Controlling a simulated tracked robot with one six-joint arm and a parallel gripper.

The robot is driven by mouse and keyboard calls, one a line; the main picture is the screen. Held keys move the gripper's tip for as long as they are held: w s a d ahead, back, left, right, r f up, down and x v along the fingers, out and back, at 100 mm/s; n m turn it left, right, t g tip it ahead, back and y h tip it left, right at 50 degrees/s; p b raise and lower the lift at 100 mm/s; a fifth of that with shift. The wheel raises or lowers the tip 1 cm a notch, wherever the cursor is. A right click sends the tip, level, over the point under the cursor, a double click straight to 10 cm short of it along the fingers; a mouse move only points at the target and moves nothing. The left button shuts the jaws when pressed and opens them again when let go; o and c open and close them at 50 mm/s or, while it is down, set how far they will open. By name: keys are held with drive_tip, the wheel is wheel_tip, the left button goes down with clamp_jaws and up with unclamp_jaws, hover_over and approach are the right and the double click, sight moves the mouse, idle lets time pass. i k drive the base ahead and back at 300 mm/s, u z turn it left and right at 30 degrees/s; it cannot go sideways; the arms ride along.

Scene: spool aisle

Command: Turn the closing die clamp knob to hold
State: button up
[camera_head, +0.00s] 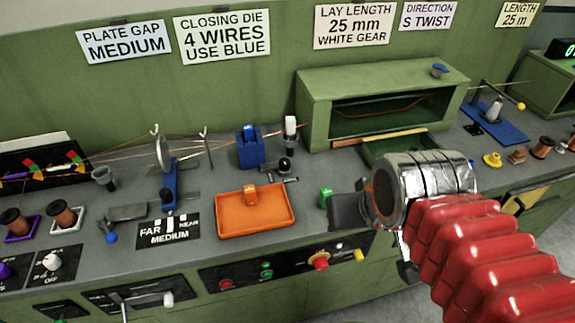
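The blue closing die block (250,150) stands upright on the grey bench, with copper-coloured wires running toward it from the left. Just to its right are a black ball knob (285,164) on a small dark base and an upright white-topped handle (290,128). No label shows which of these is the clamp knob, and I cannot read a hold mark. My gripper (350,212) is at the bench's front edge, right of and nearer than the knob, apart from it. Its fingers are dark and partly hidden by my wrist; I cannot tell their opening.
An orange tray (232,222) holding an orange block lies in front of the die. A green open-fronted housing (375,95) stands behind.

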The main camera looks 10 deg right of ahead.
sight(284, 164)
drive_tip(key=k, duration=1.55)
drive_tip(key=u, duration=0.8)
drive_tip(key=i, duration=1.65)
